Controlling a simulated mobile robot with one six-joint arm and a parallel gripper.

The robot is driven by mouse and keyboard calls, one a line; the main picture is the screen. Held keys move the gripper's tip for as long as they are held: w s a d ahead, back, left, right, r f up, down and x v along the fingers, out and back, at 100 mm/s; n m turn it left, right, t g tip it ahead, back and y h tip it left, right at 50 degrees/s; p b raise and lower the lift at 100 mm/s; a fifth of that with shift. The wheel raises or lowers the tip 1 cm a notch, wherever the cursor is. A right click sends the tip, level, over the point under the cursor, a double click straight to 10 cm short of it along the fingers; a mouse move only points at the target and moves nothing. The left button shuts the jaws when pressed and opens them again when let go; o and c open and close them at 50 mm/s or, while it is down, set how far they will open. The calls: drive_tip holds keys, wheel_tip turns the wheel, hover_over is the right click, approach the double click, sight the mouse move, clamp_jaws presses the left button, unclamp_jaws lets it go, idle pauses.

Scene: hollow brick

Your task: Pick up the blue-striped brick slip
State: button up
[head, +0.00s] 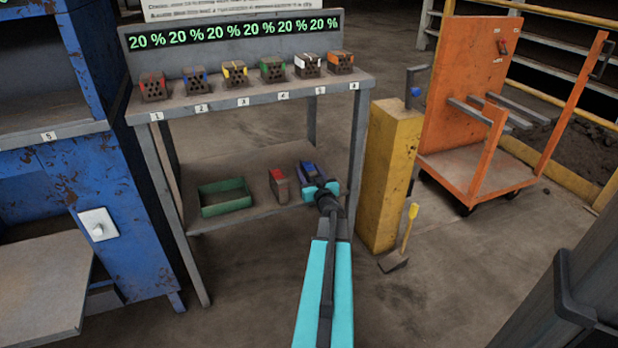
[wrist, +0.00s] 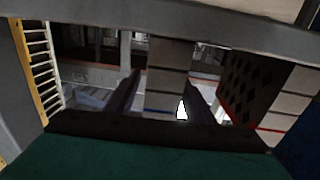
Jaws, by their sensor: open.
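The blue-striped brick slip (head: 309,168) is on the lower shelf of the grey stand, at its right end, partly hidden by my gripper (head: 316,184). In the wrist view the slip (wrist: 166,85) is a pale banded upright piece with a blue line low on it. It appears between the two dark fingers of my gripper (wrist: 162,100), which are apart. I cannot tell whether either finger touches it.
A red-striped slip (head: 279,186) stands close to the left; it also shows in the wrist view (wrist: 287,103). A green tray (head: 224,197) is further left on the shelf (head: 240,165). Several striped hollow bricks (head: 234,74) line the top. A yellow post (head: 388,175) stands right.

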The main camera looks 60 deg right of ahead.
sight(309, 166)
drive_tip(key=c, duration=1.1)
drive_tip(key=shift+c, duration=0.2)
drive_tip(key=shift+r, duration=0.15)
drive_tip(key=shift+r+p, duration=0.6)
drive_tip(key=shift+r, duration=0.25)
wheel_tip(309, 166, up, 2)
drive_tip(key=shift+r+p, duration=0.1)
drive_tip(key=shift+p, duration=0.55)
drive_tip(key=s+a+r+p, duration=0.1)
drive_tip(key=s+a+p, duration=0.8)
drive_tip(key=a+p, duration=0.2)
drive_tip(key=shift+a, duration=1)
drive_tip(key=shift+s, duration=0.1)
